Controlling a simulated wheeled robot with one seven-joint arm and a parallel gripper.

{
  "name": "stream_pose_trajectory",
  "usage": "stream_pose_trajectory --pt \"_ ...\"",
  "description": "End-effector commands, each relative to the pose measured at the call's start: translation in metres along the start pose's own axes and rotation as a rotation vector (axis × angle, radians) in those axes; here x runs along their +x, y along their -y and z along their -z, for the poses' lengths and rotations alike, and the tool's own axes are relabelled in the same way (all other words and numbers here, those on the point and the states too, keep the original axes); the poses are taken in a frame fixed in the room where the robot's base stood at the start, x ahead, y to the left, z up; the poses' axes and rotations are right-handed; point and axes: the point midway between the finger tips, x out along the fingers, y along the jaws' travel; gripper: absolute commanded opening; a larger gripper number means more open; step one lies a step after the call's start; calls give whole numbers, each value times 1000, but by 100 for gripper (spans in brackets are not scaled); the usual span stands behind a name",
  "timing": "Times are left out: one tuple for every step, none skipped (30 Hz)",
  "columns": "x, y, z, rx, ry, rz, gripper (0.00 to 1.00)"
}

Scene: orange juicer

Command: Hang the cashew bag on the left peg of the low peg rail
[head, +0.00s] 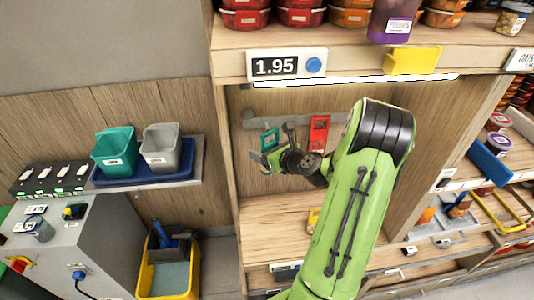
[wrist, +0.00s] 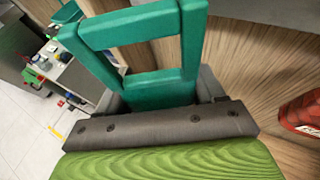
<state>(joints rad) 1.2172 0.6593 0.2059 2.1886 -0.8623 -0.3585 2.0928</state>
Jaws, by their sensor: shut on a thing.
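The low peg rail (head: 252,121) is a grey bar on the back panel of the shelf bay. A teal bag (head: 269,138) with a frame-like handle, taken as the cashew bag, is at the rail's left part; I cannot read its name. It fills the upper middle of the wrist view (wrist: 190,50). My gripper (head: 268,157) is shut on it. My gripper and wrist partly cover the bag and the rail. I cannot tell whether the handle is around the left peg or in front of it.
A red bag (head: 319,132) hangs to the right on the rail; it also shows at the wrist view's right edge (wrist: 303,112). A shelf with a price sign (head: 287,65) is above. The bay's wooden side wall (head: 226,150) stands close to the left.

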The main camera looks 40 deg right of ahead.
Motion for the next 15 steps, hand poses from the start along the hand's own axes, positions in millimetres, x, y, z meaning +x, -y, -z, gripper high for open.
stream_pose_trajectory --pt "3 1 -2 -1 1 -1 37" --pt "5 2 -3 -1 2 -1 37" --pt "7 4 -3 0 2 -2 37" --pt "8 5 -4 -1 2 -1 37" --pt "10 6 -4 -1 2 -1 37" --pt "13 7 -5 -1 1 -1 37" --pt "14 8 -5 0 1 -1 37" --pt "16 10 -6 0 1 -1 37" --pt "18 10 -7 0 2 -1 37" --pt "20 11 -7 -1 2 -2 37" --pt "22 13 -8 -2 2 -2 37" --pt "24 14 -8 -1 1 -2 37" --pt "26 15 -9 0 1 -2 37" --pt "28 16 -9 0 1 -1 37" --pt "30 18 -10 -1 1 -1 37"
